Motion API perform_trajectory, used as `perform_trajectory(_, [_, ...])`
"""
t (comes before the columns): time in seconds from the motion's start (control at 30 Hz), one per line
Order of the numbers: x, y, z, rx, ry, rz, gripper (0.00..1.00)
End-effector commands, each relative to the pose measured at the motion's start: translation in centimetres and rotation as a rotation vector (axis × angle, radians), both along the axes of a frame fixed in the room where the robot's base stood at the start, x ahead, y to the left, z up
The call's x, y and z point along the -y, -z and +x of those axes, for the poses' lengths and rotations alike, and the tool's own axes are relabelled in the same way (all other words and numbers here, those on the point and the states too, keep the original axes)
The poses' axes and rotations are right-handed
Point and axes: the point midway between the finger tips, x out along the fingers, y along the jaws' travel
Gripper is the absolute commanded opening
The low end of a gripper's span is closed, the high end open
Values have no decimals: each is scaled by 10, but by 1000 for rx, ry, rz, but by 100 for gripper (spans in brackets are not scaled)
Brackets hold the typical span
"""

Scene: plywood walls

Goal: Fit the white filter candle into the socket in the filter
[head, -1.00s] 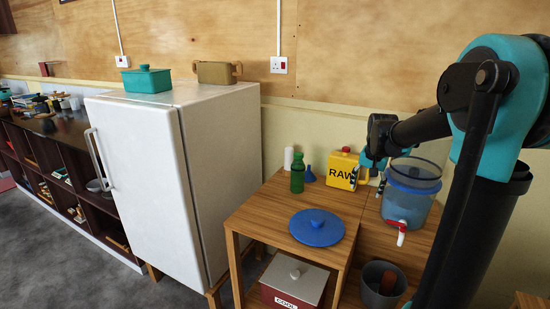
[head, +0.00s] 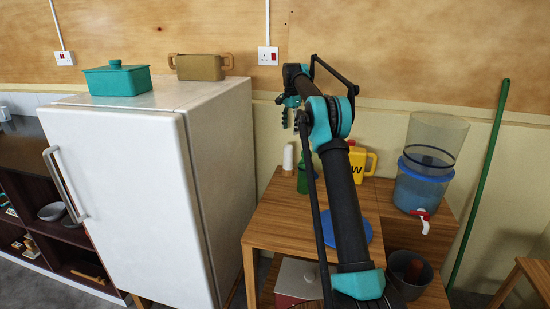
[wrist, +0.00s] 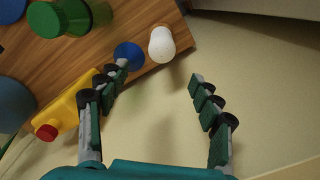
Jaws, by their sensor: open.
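The white filter candle (head: 288,158) stands upright at the back left of the wooden table (head: 272,222). It also shows in the wrist view (wrist: 162,46), just beyond my fingertips. The filter (head: 423,182) stands at the right, with a clear upper part, a blue lower part and a red and white tap. Its socket is not visible. My gripper (head: 288,116) is open and empty, above the candle in the head view. In the wrist view, my gripper (wrist: 160,72) has its fingers spread wide, with the candle ahead between their tips and apart from them.
Close to the candle are a green bottle (head: 302,178), a blue funnel (wrist: 128,54) and a yellow can (head: 357,165). A blue lid (head: 364,232) lies partly behind my arm. The fridge (head: 130,190) rises left of the table. The wall is close behind.

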Motion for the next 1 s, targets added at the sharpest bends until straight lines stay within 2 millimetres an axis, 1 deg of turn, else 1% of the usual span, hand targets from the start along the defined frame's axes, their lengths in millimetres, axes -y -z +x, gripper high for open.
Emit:
perform_trajectory(0.13, [-1, 5, 5, -8, 22, -1, 65])
perform_trajectory(0.23, [-1, 16, 5, -8, 24, -1, 65])
perform_trajectory(0.6, [-1, 88, 4, -8, 22, -1, 65])
perform_trajectory(0.73, [-1, 109, 4, -8, 22, -1, 65])
perform_trajectory(0.83, [-1, 119, 3, -8, 22, -1, 65])
perform_trajectory(1.0, [0, 128, 3, -8, 22, -1, 65])
